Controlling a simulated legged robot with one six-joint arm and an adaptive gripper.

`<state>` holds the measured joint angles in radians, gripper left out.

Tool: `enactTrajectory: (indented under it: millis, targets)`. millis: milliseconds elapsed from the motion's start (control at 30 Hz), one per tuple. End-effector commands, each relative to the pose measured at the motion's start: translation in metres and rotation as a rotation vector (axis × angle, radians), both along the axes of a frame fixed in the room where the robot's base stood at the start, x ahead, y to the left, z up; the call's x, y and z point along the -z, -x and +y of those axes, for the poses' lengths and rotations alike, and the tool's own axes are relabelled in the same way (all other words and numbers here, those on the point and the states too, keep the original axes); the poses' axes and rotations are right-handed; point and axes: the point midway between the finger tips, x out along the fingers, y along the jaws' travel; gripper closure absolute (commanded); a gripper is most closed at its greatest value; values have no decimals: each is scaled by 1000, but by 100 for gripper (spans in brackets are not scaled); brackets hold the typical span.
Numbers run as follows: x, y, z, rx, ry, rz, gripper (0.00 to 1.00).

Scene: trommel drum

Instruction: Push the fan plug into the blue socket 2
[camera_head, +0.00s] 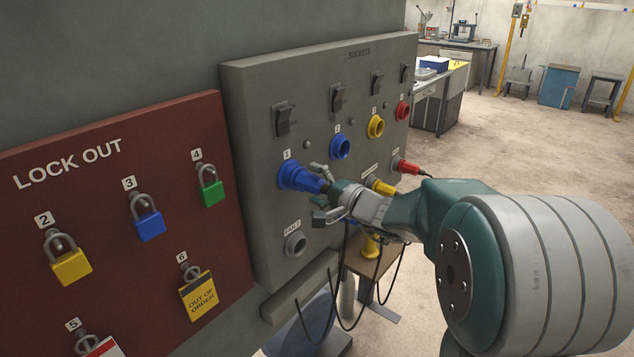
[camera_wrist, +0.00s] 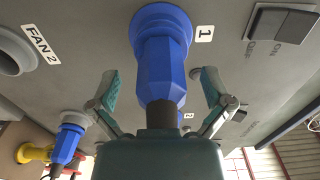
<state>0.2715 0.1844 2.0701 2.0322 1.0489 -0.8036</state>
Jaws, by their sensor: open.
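A blue plug (camera_wrist: 163,70) sits in blue socket 1 (camera_head: 290,175), with its dark cable end towards me. Whether it is the fan plug I cannot tell. My gripper (camera_head: 321,192) is around this plug; in the wrist view its fingers (camera_wrist: 160,80) stand apart on either side, with gaps to the plug. Blue socket 2 (camera_head: 340,147) is empty, just right of and above socket 1. The grey holder labelled FAN 2 (camera_head: 296,243) is empty below socket 1. A second blue plug (camera_wrist: 68,142) shows at the lower left of the wrist view.
Yellow (camera_head: 376,126) and red (camera_head: 403,110) sockets are farther along the grey panel (camera_head: 253,110), with yellow (camera_head: 381,186) and red (camera_head: 407,166) plugs below. Switches (camera_head: 285,119) stick out above the sockets. Black cables (camera_head: 335,310) hang below. The lockout board (camera_head: 110,235) is left.

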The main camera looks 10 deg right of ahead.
Motion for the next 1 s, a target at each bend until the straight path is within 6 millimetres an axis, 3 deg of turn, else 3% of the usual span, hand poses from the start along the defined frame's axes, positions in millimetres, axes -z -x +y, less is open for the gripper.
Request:
enactTrajectory:
  millis: [33, 367, 400, 600, 633, 1000]
  targets:
    - [-2, -5, 10, -15, 2, -5, 0]
    - [-3, -5, 11, -15, 3, -5, 0]
    - [-3, -5, 11, -15, 3, -5, 4]
    - [-3, -5, 12, -15, 4, -4, 94]
    - [-3, -5, 12, -16, 4, -4, 100]
    - [-4, -1, 9, -16, 5, -6, 100]
